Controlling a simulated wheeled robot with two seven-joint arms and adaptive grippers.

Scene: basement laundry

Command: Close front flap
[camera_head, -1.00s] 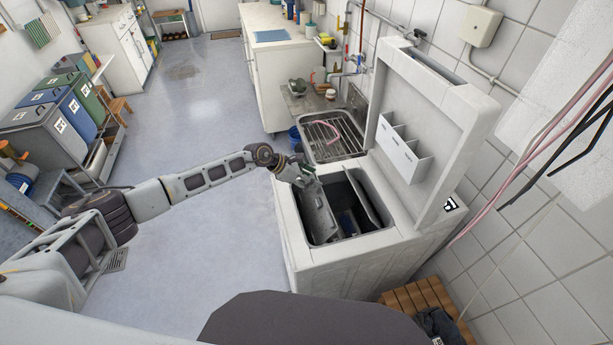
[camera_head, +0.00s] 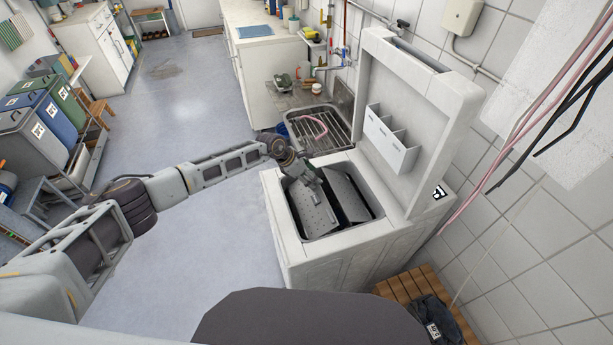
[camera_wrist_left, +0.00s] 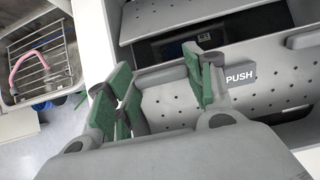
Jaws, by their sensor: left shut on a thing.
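The open top-loading washing machine (camera_head: 330,262) stands at the centre right. In its opening are two grey perforated drum flaps: the front flap (camera_head: 318,212) on the near-left side and the rear flap (camera_head: 350,200) behind it. Both slope, with a dark gap between them. My left gripper (camera_head: 303,178) is at the far end of the front flap. In the left wrist view its green-padded fingers (camera_wrist_left: 160,92) are shut on the front flap (camera_wrist_left: 172,104), which bears a PUSH label (camera_wrist_left: 240,74). The rear flap (camera_wrist_left: 210,18) lies beyond the gap. My right gripper is out of view.
The machine's raised lid (camera_head: 440,115) stands behind the opening, with a white dispenser (camera_head: 390,138) on it. A sink with a rack (camera_head: 318,130) adjoins the far side. A wooden crate (camera_head: 405,290) sits at the near right.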

